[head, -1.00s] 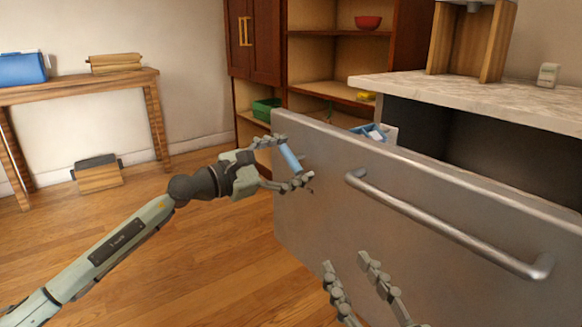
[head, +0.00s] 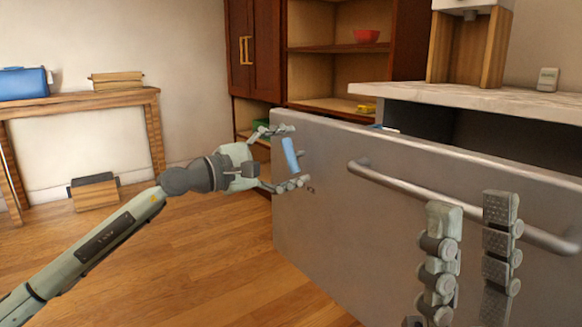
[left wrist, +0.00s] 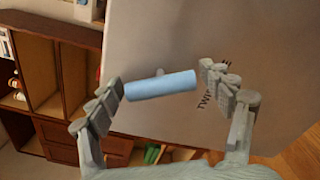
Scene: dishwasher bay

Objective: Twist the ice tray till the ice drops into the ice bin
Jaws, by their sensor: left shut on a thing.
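A light blue bar (head: 289,154) stands out from the left part of the grey drawer front (head: 340,215); it also shows in the left wrist view (left wrist: 160,86). My left gripper (head: 287,157) is shut on the bar, its fingers at the two ends. Part of the lettering "TWIST" shows on the panel beside a finger in the left wrist view. My right gripper (head: 472,205) is open and empty, fingers up, in front of the drawer's long handle (head: 400,187). The ice and the ice bin cannot be made out.
A pale countertop (head: 480,98) is behind the drawer at right, with a dark opening below it. A wooden cabinet (head: 330,65) with shelves stands behind. A wooden table (head: 85,100) is at the far left. The floor between is clear.

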